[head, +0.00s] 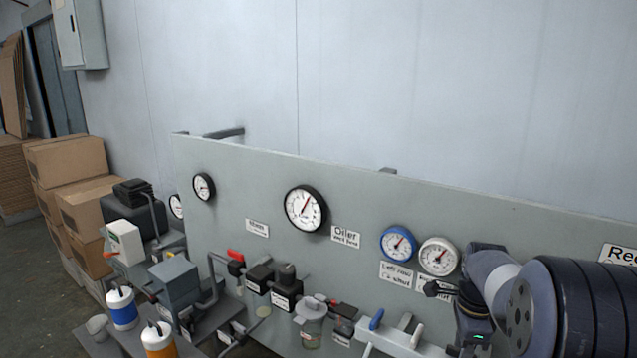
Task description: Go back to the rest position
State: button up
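My arm comes in from the right edge in front of the grey panel (520,250). The dark body of my gripper (473,327), with a small green light, is at the bottom right. Its fingers are not clearly seen and seem to run below the picture edge, so I cannot tell whether it is open or holds anything. The white lever-like parts (402,336) and a blue handle (376,319) are just left of it; I cannot tell whether it touches them.
The panel carries a large gauge (305,209), a blue-rimmed gauge (398,244) and a white-rimmed gauge (438,257). A red-handled valve (236,256) and a clear bowl (311,325) sit lower. Blue (122,307) and orange (159,340) bottles stand left. Cardboard boxes (68,160) are behind.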

jog(key=n+b, duration=0.1)
jog(key=n, duration=0.4)
dwell(0.4)
